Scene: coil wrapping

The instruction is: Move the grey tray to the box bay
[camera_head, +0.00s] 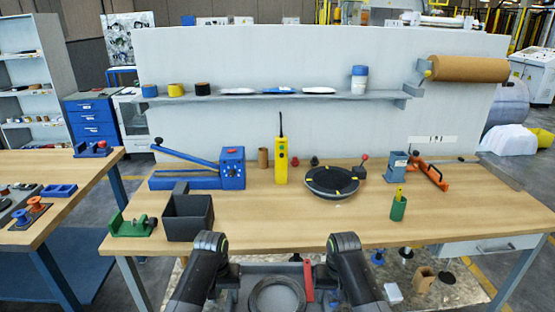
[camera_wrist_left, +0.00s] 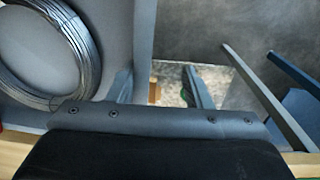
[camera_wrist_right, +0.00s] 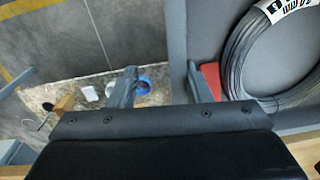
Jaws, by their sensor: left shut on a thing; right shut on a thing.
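The grey tray (camera_head: 268,268) is at the bottom centre of the head view, in front of the workbench's near edge, between my two arms. A coil of wire (camera_head: 253,298) lies in it, and a red strip (camera_head: 308,282) is at its right side. My left gripper (camera_wrist_left: 158,90) is shut on the tray's wall (camera_wrist_left: 143,35) in the left wrist view. My right gripper (camera_wrist_right: 160,88) is shut on the opposite wall (camera_wrist_right: 177,38) in the right wrist view. The coil also shows in the right wrist view (camera_wrist_right: 236,72), with a white label. I cannot tell which place is the box bay.
The workbench (camera_head: 300,220) has a clear front strip. A dark open box (camera_head: 188,218) and a green holder (camera_head: 131,226) stand at its left. A black round turntable (camera_head: 331,182) and a green cup (camera_head: 398,209) stand to the right. A side table (camera_head: 60,205) is at far left.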

